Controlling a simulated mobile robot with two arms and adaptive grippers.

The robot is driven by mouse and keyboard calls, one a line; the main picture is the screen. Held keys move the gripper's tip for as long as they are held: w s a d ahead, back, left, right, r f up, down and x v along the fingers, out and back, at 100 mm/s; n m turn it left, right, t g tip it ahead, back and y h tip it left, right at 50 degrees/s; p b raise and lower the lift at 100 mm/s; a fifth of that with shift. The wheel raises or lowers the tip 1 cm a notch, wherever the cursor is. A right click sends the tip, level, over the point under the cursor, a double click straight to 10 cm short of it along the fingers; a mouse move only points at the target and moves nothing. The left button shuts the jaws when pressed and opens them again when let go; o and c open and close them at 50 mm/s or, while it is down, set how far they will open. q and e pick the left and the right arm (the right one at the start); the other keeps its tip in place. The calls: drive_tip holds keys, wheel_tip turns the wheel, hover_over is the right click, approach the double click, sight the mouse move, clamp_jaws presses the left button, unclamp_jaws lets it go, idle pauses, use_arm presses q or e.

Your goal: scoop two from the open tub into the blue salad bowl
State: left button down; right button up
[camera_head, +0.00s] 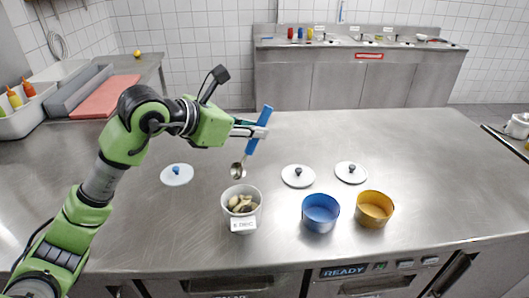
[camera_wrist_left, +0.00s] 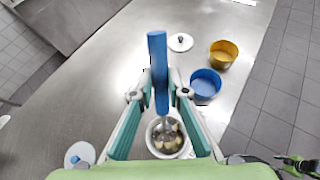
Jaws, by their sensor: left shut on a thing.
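My left gripper (camera_head: 258,131) is shut on the blue handle of a scoop (camera_head: 259,122), which also shows in the left wrist view (camera_wrist_left: 158,70). The scoop's metal bowl hangs down above the back rim of the open tub. Whether it carries anything is too small to tell. The open tub (camera_head: 229,211) is white, with a label on its front, and holds pale and brownish pieces; it also shows in the left wrist view (camera_wrist_left: 151,143). The blue salad bowl (camera_head: 320,225) stands upright to the tub's right, and in the left wrist view (camera_wrist_left: 205,91).
A yellow bowl (camera_head: 374,219) stands close to the right of the blue one. A lid with a blue knob (camera_head: 176,178) lies left of the tub. Two dark-knobbed lids (camera_head: 298,180) (camera_head: 351,175) lie behind the bowls. The steel counter (camera_head: 430,160) is clear at right.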

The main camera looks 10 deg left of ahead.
use_arm(q)
drive_tip(key=shift+a+r, duration=0.1)
drive_tip(key=shift+a, duration=0.15)
drive_tip(key=shift+w+f+b, duration=0.2)
drive_tip(key=shift+f+b, duration=0.15)
drive_tip(key=shift+f, duration=0.15)
wheel_tip(320, 180, down, 11)
drive_tip(key=b, duration=0.9)
drive_tip(key=shift+f, duration=0.2)
use_arm(e)
wheel_tip(320, 180, down, 10)
drive_tip(key=shift+w, duration=0.2)
use_arm(q)
drive_tip(key=shift+f+b, duration=1.15)
use_arm(e)
drive_tip(key=shift+f, duration=1)
use_arm(q)
drive_tip(key=shift+f+b, duration=0.25)
drive_tip(key=shift+b, duration=0.05)
use_arm(e)
drive_tip(key=shift+a+f, duration=0.25)
drive_tip(key=shift+a, duration=0.15)
use_arm(q)
drive_tip(key=shift+r, duration=0.1)
